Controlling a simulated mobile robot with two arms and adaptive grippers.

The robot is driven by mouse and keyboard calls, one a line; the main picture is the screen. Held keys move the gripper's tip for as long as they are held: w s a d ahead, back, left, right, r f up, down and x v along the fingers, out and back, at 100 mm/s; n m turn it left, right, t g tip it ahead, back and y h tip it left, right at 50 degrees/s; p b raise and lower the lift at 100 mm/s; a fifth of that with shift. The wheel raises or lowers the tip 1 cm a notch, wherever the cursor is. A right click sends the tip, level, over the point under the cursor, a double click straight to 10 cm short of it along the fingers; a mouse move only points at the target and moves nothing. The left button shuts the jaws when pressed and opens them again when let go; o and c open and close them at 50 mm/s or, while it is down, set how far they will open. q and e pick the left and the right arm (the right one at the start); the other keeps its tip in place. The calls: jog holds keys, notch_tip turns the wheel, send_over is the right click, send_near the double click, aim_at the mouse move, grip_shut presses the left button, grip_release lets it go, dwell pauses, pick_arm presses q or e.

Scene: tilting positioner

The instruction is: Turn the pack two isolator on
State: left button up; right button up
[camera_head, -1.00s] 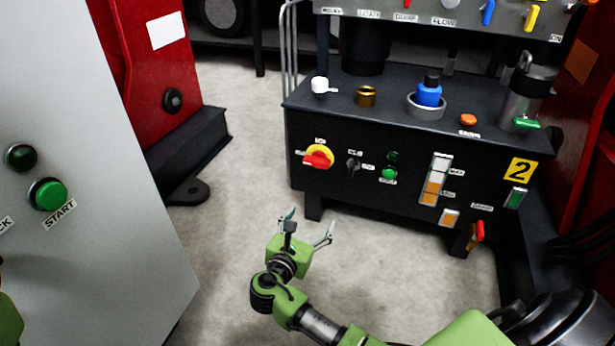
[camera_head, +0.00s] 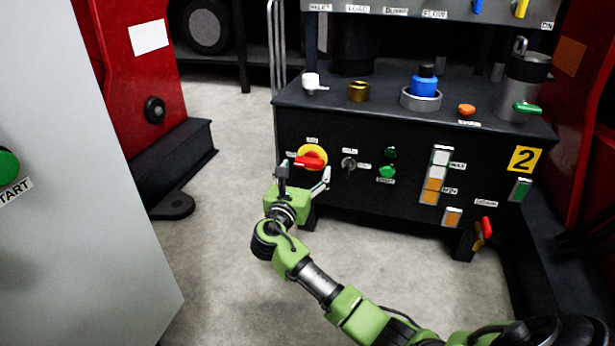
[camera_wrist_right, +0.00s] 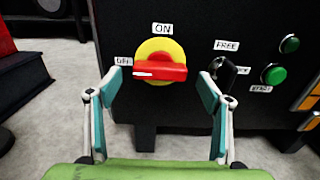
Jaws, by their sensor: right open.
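The isolator (camera_head: 311,157) is a red rotary handle on a yellow round plate, on the black front panel of the unit marked with a yellow "2" sign (camera_head: 524,159). In the right wrist view the isolator's red handle (camera_wrist_right: 160,71) lies horizontal, its white mark pointing left to the "OFF" label (camera_wrist_right: 124,62); the "ON" label (camera_wrist_right: 162,29) is above. My right gripper (camera_head: 304,176) is open in front of the panel. In the wrist view its fingers (camera_wrist_right: 165,88) stand either side of the handle, apart from it and slightly low. My left gripper is not in view.
A grey cabinet (camera_head: 80,200) is at left.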

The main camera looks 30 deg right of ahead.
aim_at(310, 163)
jog(key=shift+b+x, duration=0.6)
jog(key=shift+x, duration=0.7)
jog(key=c, duration=1.1)
